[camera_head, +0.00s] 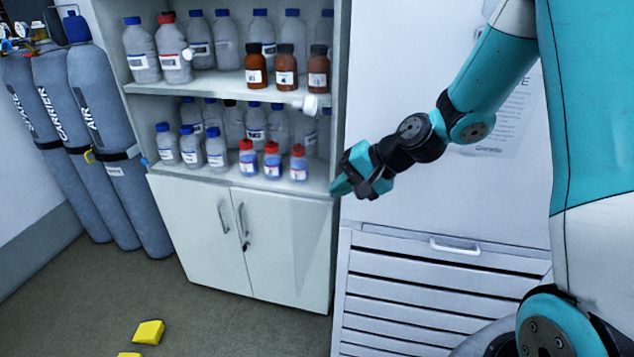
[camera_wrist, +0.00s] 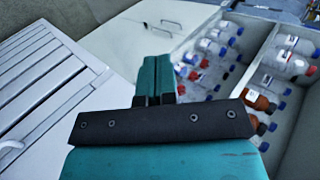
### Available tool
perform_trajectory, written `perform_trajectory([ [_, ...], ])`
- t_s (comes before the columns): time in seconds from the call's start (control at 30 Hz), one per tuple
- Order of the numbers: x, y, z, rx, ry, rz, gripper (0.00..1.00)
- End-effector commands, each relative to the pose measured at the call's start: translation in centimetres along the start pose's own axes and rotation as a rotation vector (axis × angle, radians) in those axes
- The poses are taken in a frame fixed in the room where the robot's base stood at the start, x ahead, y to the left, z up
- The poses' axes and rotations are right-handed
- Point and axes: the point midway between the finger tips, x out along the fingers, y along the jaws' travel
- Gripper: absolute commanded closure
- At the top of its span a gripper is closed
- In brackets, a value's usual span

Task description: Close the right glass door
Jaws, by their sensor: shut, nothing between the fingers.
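A tall white cabinet (camera_head: 340,90) has open-looking shelves of bottles above two solid lower doors. The right glass door is hard to make out because its pane is clear. A white knob (camera_head: 306,104) in front of the right half of the shelves seems to be on it, but I cannot tell how far it stands open. Another white knob (camera_head: 188,54) is at the left. My gripper (camera_head: 340,187) is shut and empty, with its tips by the cabinet's right edge at the lower shelf. In the wrist view, the closed fingers (camera_wrist: 155,75) point toward the cabinet side.
Bottles with blue, red and dark caps (camera_head: 272,160) fill the shelves. Grey gas cylinders (camera_head: 100,130) stand left of the cabinet. A white slatted unit (camera_head: 430,300) with a handle is at the right, below my arm. Yellow blocks (camera_head: 149,332) lie on the otherwise clear floor in front.

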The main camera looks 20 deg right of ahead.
Motion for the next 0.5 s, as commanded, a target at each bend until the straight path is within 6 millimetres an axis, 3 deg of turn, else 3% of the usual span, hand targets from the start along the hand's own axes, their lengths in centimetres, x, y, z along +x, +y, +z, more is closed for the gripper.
perform_trajectory([
  [0.1,2.2,-0.4,0.1,-0.002,-0.005,0.001,1.0],
  [0.2,3.2,-1.8,0.1,-0.005,-0.003,0.0,1.0],
  [0.5,4.9,-2.9,0.1,-0.003,-0.003,0.0,1.0],
])
